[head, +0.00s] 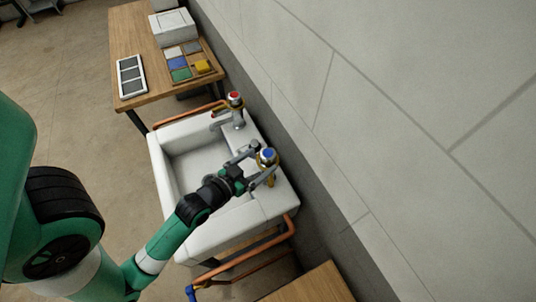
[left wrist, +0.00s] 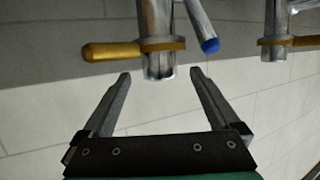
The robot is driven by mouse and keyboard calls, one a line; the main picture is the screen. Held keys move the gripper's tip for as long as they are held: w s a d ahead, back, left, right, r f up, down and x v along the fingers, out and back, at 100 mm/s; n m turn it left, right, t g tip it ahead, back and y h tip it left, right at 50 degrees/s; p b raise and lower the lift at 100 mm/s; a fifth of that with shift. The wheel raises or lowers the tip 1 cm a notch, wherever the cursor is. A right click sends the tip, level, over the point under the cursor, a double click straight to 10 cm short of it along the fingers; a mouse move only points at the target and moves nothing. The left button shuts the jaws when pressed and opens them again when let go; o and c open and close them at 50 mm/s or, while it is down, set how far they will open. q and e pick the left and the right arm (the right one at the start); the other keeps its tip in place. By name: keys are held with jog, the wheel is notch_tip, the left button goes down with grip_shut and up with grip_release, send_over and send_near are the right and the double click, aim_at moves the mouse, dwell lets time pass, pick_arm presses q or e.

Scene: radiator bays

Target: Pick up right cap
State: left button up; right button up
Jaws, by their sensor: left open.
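The blue cap (head: 268,154) sits on top of the right-hand tap at the near end of the white sink (head: 262,208). A red cap (head: 235,96) sits on the other tap. My left gripper (head: 258,166) is open at the blue-capped tap. In the left wrist view the fingers of my gripper (left wrist: 161,82) are spread and empty, with the lower end of a chrome tap body (left wrist: 158,65) between or just beyond their tips. I cannot tell whether they touch it. A grey tube with a blue end (left wrist: 209,46) and a brass lever (left wrist: 110,51) flank this body.
Copper pipes (head: 262,252) run below the sink. A wooden table (head: 128,32) with a white box (head: 174,27), a dark-panelled tray (head: 131,76) and coloured pieces (head: 178,63) stands beyond it. The tiled wall (head: 400,90) is close behind the taps.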

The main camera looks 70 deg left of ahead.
aim_at(268, 153)
pick_arm(q)
jog(key=b+x, duration=0.1)
jog(key=x, duration=0.4)
jog(key=shift+s+f, duration=0.1)
jog(key=shift+f, duration=0.05)
jog(key=shift+d, duration=0.1)
jog(key=c, duration=1.5)
jog(key=shift+r, duration=0.5)
notch_tip(268, 153, up, 3)
jog(key=shift+f+p, duration=0.2)
jog(key=shift+p, duration=0.75)
jog(key=s+d+r+p, duration=0.8)
jog(key=s+d+r, duration=0.1)
jog(key=s, duration=0.1)
jog(key=shift+s+r, duration=0.25)
jog(key=shift+s, duration=0.15)
